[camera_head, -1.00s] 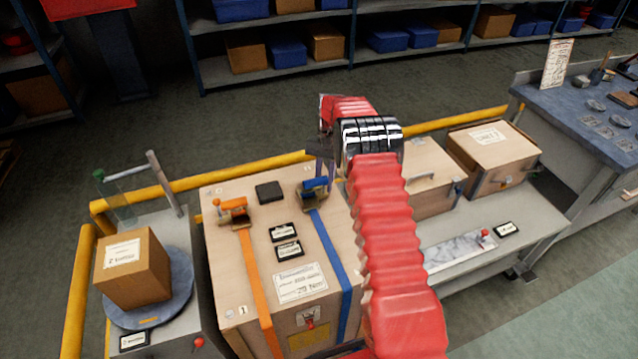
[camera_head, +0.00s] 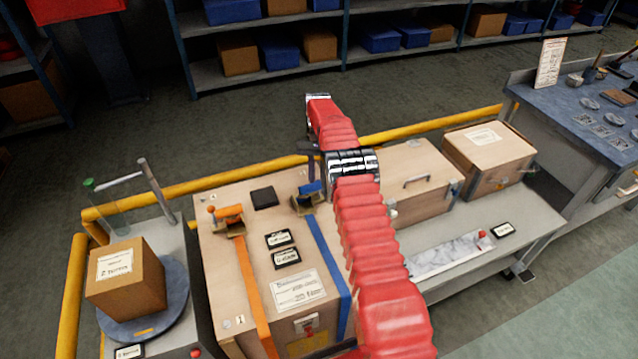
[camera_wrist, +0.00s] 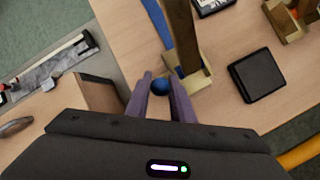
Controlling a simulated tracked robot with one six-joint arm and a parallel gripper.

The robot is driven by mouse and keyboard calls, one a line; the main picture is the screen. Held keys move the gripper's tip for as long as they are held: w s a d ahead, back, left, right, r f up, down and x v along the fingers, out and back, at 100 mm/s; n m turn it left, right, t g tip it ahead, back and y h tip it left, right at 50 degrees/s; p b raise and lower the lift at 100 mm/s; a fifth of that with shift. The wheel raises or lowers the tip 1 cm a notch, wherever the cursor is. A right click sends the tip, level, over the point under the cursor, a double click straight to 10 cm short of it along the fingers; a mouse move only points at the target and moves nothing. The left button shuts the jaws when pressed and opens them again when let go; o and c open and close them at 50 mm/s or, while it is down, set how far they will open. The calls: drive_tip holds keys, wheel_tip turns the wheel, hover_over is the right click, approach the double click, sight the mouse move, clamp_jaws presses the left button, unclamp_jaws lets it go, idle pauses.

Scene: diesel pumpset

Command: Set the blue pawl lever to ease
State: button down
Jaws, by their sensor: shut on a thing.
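The blue pawl lever (camera_head: 311,188) sits on its ratchet at the top of the blue strap (camera_head: 330,260), on the large wooden crate (camera_head: 225,285). My gripper (camera_wrist: 161,92) has its two purple fingers on either side of the lever's round blue knob (camera_wrist: 160,87) and is shut on it. In the head view my gripper (camera_head: 311,168) is just behind the lever and partly hidden by my red arm. The tan ratchet bracket (camera_wrist: 190,78) stands beside the fingers in the wrist view. The lever's exact angle and any ease marking are not clear.
An orange lever (camera_head: 228,212) with an orange strap stands left on the same crate. A black pad (camera_head: 265,197) lies between the levers. Two small label plates (camera_head: 283,247) lie in front. A smaller latched box (camera_head: 420,180) stands to the right of my arm.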

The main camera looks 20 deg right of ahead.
drive_tip(key=shift+w+d, duration=0.1)
drive_tip(key=shift+w, duration=0.1)
idle(0.3)
drive_tip(key=c, duration=1.7)
unclamp_jaws()
drive_tip(key=shift+o, duration=0.8)
drive_tip(key=shift+r, duration=0.1)
wheel_tip(320, 180, up, 10)
drive_tip(key=shift+f, duration=0.15)
drive_tip(key=shift+s, duration=0.1)
